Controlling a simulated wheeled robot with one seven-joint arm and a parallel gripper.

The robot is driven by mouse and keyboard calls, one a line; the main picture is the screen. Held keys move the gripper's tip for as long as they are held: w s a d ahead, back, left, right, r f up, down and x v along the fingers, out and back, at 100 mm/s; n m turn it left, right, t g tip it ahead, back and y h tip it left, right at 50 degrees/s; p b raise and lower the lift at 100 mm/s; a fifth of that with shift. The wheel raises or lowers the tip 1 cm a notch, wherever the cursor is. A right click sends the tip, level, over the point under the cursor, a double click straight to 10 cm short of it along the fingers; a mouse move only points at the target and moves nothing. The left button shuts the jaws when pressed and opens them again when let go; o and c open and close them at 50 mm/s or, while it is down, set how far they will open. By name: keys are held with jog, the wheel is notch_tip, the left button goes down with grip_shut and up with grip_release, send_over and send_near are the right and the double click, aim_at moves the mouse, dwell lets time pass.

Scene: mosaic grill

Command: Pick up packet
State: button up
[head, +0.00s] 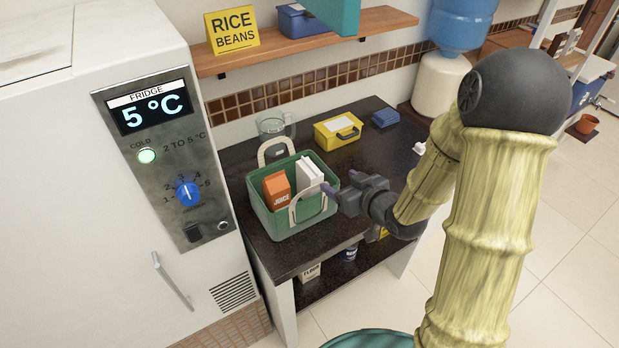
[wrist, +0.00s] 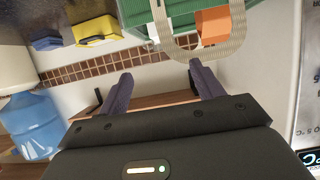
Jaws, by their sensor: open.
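My gripper (head: 341,183) is open and empty at the right side of a green basket (head: 258,208) on the dark counter. Its two purple fingers also show in the wrist view (wrist: 162,86), with nothing between them. The basket holds an orange JUICE carton (head: 276,190) and a white carton or packet (head: 309,174). In the wrist view the basket (wrist: 185,17), its pale handle and the orange carton (wrist: 212,24) lie beyond the fingertips. A pale packet marked FLOUR (head: 310,272) stands on the shelf below the counter. I cannot tell which one is the packet named.
A glass jug (head: 272,126) stands behind the basket. A yellow case (head: 338,132) and a blue item (head: 386,118) lie farther back on the counter. The fridge (head: 150,180) borders the counter on the left. A wooden shelf (head: 377,23) hangs above.

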aim_at(312, 168)
jog(key=p+x, duration=0.3)
jog(key=x, duration=0.7)
jog(key=shift+w+a+f+p, duration=0.15)
jog(key=shift+w+a+p, duration=0.1)
jog(key=shift+a+p, duration=0.2)
jog(key=p+x, duration=0.2)
jog(key=x, duration=0.1)
jog(key=shift+a, duration=0.15)
jog(key=shift+w+a+f, duration=0.25)
jog(key=shift+w+f, duration=0.15)
jog(key=shift+r, duration=0.1)
grip_shut()
